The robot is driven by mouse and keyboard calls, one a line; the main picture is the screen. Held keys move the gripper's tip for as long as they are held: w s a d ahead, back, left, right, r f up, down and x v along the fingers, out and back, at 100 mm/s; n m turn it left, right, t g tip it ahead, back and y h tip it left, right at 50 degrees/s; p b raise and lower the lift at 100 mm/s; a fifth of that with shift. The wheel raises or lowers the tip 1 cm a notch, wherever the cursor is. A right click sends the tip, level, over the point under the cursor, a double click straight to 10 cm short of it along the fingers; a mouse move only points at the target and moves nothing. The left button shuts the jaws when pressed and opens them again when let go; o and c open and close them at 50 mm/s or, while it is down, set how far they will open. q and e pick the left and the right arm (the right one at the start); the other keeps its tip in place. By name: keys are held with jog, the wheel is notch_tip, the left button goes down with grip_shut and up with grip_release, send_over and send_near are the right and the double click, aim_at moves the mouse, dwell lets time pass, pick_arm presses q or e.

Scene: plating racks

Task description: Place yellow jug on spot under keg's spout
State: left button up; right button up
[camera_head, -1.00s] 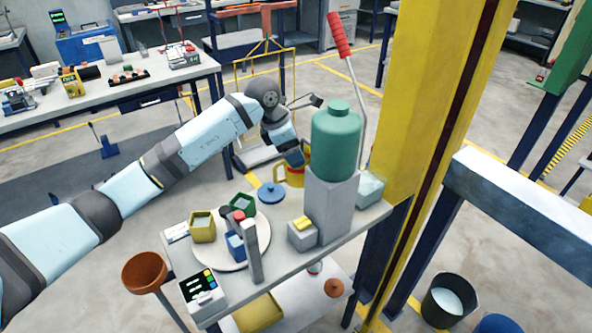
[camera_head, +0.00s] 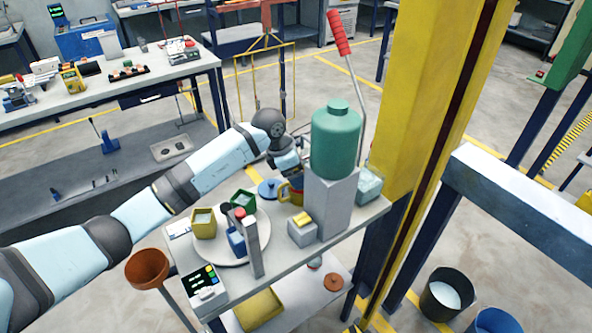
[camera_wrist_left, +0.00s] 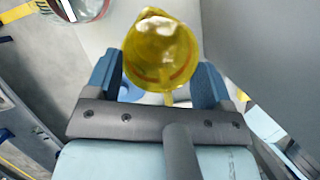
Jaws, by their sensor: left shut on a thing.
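The yellow jug (camera_head: 284,194) is at the table's far edge, left of the keg's grey stand, and partly hidden behind the stand. In the left wrist view the jug (camera_wrist_left: 160,50) is between the two blue fingers. My left gripper (camera_wrist_left: 158,80) is shut on it; in the head view the gripper (camera_head: 294,178) is just above it. The green keg (camera_head: 335,142) stands on a grey block (camera_head: 331,205). Its spout and the spot under it cannot be made out. I cannot tell whether the jug touches the table. My right gripper is not in view.
A blue lid-like disc (camera_head: 268,188) lies left of the jug. A round white tray (camera_head: 262,250) holds several small containers. A grey box with a yellow top (camera_head: 302,229) stands before the block. A yellow column (camera_head: 415,110) rises at the right.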

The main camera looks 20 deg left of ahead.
pick_arm(q)
jog(key=o, duration=1.1)
jog(key=shift+o, duration=0.2)
jog(key=v, duration=1.2)
jog(key=shift+b, duration=0.3)
jog(key=shift+r, duration=0.15)
